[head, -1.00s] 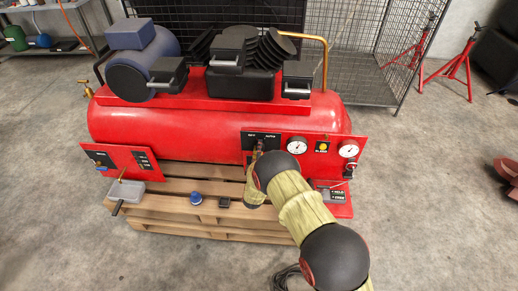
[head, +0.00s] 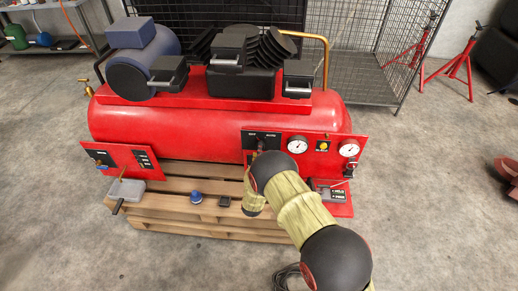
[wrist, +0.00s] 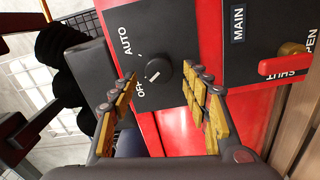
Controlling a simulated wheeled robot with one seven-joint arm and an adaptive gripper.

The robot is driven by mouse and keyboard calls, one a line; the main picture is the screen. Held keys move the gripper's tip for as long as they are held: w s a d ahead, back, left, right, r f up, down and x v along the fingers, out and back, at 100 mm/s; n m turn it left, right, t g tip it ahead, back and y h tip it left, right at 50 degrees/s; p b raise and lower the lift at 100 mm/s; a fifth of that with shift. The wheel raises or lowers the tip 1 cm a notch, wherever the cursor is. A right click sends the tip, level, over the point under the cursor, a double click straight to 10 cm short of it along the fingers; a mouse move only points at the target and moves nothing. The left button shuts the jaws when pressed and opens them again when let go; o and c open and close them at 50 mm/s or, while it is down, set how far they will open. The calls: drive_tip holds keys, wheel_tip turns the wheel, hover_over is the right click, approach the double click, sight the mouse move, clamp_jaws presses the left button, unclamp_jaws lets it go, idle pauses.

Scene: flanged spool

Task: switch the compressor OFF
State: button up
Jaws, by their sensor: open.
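The red compressor (head: 170,125) lies on a wooden pallet in the head view. Its black switch plate (head: 250,137) is on the front, beside the gauges. The wrist view shows this plate close up, with AUTO and OFF labels and a round black knob (wrist: 158,73) with a white mark. I cannot tell surely which label the mark points at. My gripper (wrist: 165,77) is open, its yellow-padded fingers on either side of the knob in the picture. Contact is unclear. In the head view my arm hides most of the gripper.
Right of the switch in the wrist view is a MAIN plate with a red lever (wrist: 286,66) and OPEN and SHUT labels. Two gauges (head: 297,146) sit right of the switch in the head view. A second red panel (head: 122,158) is at the left. A blue-topped item (head: 196,197) lies on the pallet.

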drive_tip(key=s, duration=0.8)
drive_tip(key=shift+s+a, duration=0.15)
